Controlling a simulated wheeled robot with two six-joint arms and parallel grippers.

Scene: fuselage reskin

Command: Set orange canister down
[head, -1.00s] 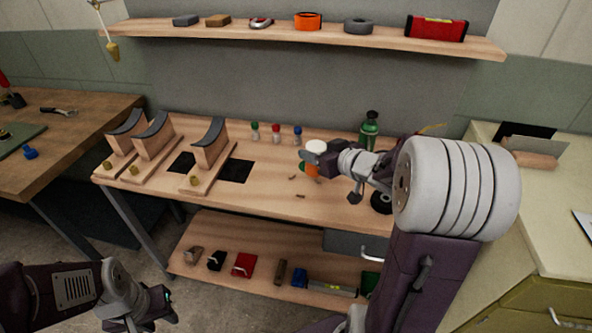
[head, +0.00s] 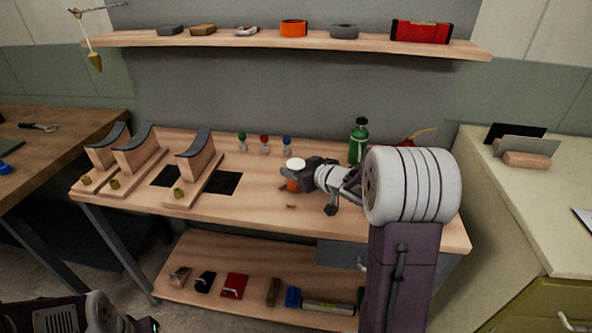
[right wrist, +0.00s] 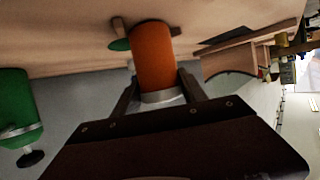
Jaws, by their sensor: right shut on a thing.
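The orange canister (head: 292,185) with its pale cap is over the middle of the workbench (head: 250,203). My right gripper (head: 298,173) is shut on it from the right. In the right wrist view, which is upside down, the orange canister (right wrist: 153,58) stands between the two fingers (right wrist: 160,90), which grip near its silver cap end. Its base is close to the bench top; I cannot tell whether it touches. My left gripper (head: 148,325) is only partly in view at the bottom left edge, and its jaws are unclear.
Small green, red and blue-capped bottles (head: 264,148) stand behind the canister. A green bottle (head: 358,140) stands at the back right. Wooden cradles (head: 197,165) and dark squares (head: 226,183) lie to the left. A small green-and-brown object (right wrist: 119,42) lies beside the canister.

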